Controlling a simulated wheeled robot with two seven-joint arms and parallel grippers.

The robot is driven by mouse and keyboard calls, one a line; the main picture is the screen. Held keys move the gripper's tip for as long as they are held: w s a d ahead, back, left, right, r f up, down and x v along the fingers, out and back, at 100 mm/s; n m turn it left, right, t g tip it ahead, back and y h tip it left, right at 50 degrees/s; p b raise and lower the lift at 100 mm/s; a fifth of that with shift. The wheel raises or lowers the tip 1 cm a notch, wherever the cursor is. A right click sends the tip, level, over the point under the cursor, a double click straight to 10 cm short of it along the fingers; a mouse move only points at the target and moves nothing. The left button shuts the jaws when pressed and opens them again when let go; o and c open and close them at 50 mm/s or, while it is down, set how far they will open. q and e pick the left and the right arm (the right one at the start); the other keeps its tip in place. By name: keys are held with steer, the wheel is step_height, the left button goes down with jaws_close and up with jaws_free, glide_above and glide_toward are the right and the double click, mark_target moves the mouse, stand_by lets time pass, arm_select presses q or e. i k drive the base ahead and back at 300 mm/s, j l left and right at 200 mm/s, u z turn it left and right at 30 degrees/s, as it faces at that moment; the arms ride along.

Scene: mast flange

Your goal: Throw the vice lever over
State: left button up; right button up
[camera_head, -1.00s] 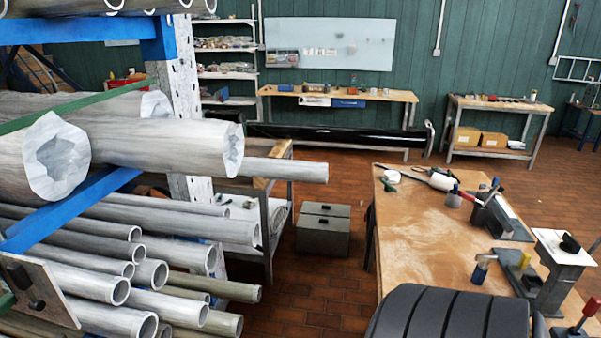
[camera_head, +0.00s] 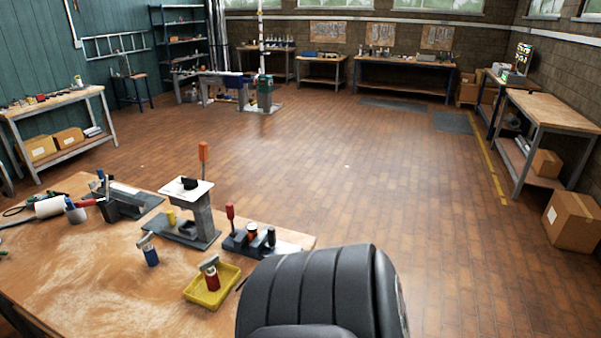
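A workbench (camera_head: 100,262) stands at the lower left. On it is a grey fixture (camera_head: 203,222) with a white top plate, and an upright orange handle (camera_head: 203,152) shows behind the plate. To its right a low dark grey block (camera_head: 241,242) carries an upright red-handled lever (camera_head: 229,212) and small cylinders. I cannot tell which of these is the vice lever. Neither of my grippers is in view.
A yellow tray (camera_head: 211,292) holds a red-based tool, and a blue-based tool (camera_head: 150,254) stands left of it. A green machine (camera_head: 264,92) stands far back. Cardboard boxes (camera_head: 572,219) and a bench (camera_head: 550,112) are at right. The middle floor is clear.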

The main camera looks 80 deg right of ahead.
mark_target(229, 208)
steer(key=z, duration=2.05)
